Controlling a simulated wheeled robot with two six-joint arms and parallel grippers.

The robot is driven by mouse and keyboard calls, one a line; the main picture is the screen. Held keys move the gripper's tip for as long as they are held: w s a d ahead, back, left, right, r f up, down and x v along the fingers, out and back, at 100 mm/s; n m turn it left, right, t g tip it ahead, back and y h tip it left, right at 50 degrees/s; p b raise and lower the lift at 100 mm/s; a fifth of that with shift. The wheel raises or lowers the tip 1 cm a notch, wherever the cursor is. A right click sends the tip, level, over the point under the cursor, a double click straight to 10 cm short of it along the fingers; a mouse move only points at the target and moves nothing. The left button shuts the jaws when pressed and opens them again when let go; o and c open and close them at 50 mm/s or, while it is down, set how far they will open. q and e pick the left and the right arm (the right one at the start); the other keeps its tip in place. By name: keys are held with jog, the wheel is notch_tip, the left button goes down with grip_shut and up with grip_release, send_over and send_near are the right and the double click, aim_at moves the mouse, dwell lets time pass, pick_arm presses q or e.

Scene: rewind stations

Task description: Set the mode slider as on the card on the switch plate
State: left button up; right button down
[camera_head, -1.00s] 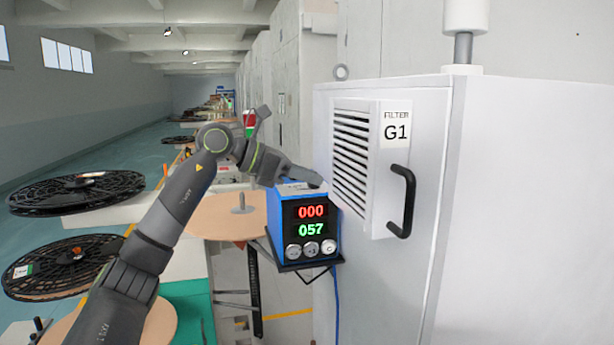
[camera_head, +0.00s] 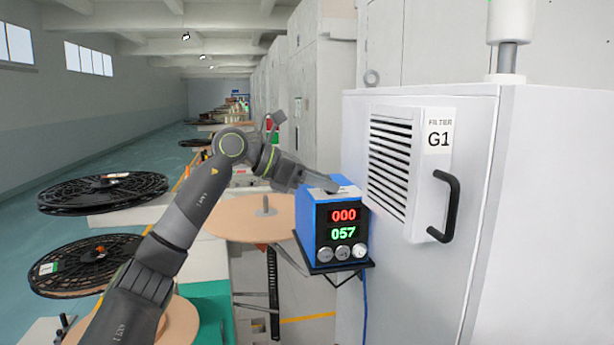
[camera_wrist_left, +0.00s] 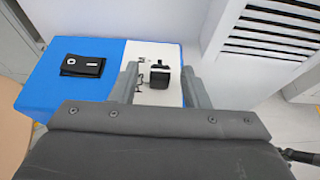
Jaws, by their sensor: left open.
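A blue counter box (camera_head: 310,228) with red 000 and green 057 readouts stands beside the grey cabinet. In the left wrist view its blue top (camera_wrist_left: 45,92) carries a black rocker switch (camera_wrist_left: 82,66) and a white plate (camera_wrist_left: 155,52). A black slider knob (camera_wrist_left: 160,79) sits on the plate, with small dark marks to its left that I cannot read. My left gripper (camera_head: 332,187) is over the box top. In the wrist view its open fingers (camera_wrist_left: 160,86) stand on either side of the knob, apart from it. I cannot make out the card. My right gripper is out of view.
The grey cabinet (camera_head: 430,270) with a louvred G1 filter cover (camera_head: 390,165) and black handle (camera_head: 448,205) stands close on the right. A wooden disc (camera_head: 235,222) with a spindle is left of the box. Black reels (camera_head: 100,192) lie farther left.

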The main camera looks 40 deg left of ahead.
pick_arm(q)
jog(key=shift+s+a+r, duration=0.1)
jog(key=shift+s+a, duration=0.1)
jog(key=b+v, duration=0.5)
jog(key=v, duration=1.2)
